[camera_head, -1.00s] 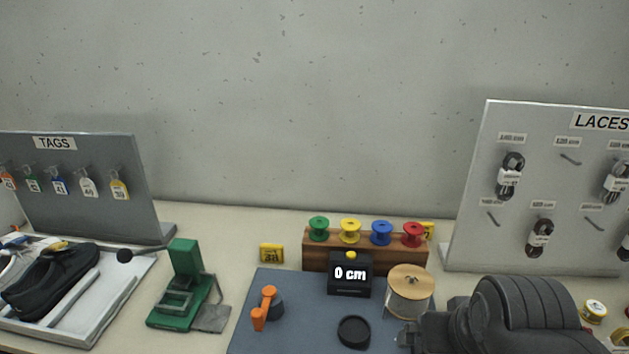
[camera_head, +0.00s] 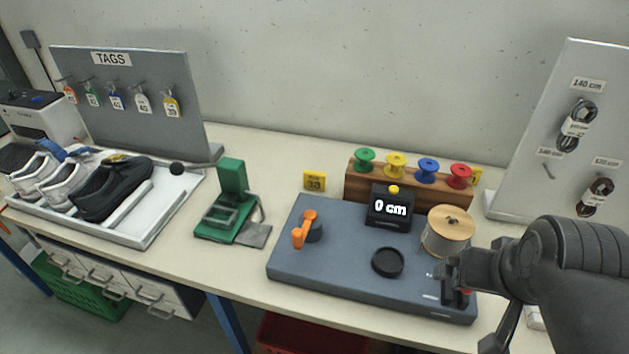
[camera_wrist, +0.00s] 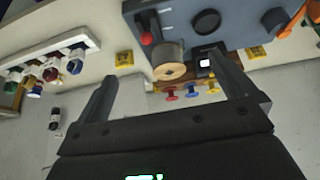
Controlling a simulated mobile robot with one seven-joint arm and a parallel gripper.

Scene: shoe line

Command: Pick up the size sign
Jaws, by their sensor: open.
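A small yellow size sign (camera_head: 314,181) marked with a dark number, apparently 38, stands on the bench just behind the blue-grey measuring base. A second yellow sign (camera_head: 475,177) is partly hidden behind the red spool. In the wrist view, yellow signs show at the left (camera_wrist: 124,59) and at the right (camera_wrist: 257,51), beyond my fingers. My gripper (camera_head: 455,284) is at the right front of the measuring base, well to the right of the 38 sign. Its fingers are spread and empty in the wrist view (camera_wrist: 163,66).
A wooden rack (camera_head: 410,189) with coloured spools, a black display (camera_head: 389,222) reading 0 cm and a cord reel (camera_head: 447,232) stand near my gripper. An orange lever (camera_head: 304,229) and a green press (camera_head: 227,205) are further left. The laces board (camera_head: 553,130) rises at the right.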

